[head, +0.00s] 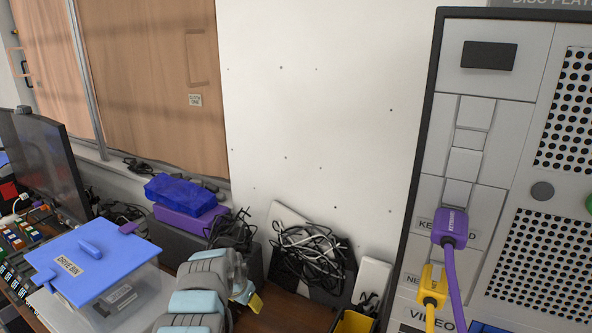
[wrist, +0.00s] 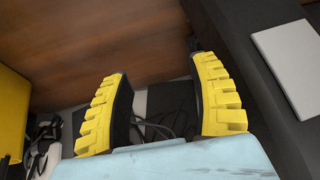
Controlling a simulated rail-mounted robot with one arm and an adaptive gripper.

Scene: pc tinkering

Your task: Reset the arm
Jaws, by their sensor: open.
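My arm rises from the bottom of the head view in grey and light blue. My gripper (wrist: 163,72) shows in the wrist view as two yellow ribbed fingers standing wide apart, with nothing held between them. Dark cables (wrist: 165,125) show behind the gap. In the head view only a bit of yellow shows at the arm's end, above the brown table, and most of the gripper is hidden.
A clear bin with a blue lid (head: 95,258) stands left of my arm. Tangled black cables (head: 312,252) lie behind it to the right. A tall grey panel (head: 480,170) with a purple plug (head: 450,228) and a yellow plug (head: 433,285) fills the right side. A monitor (head: 45,165) stands far left.

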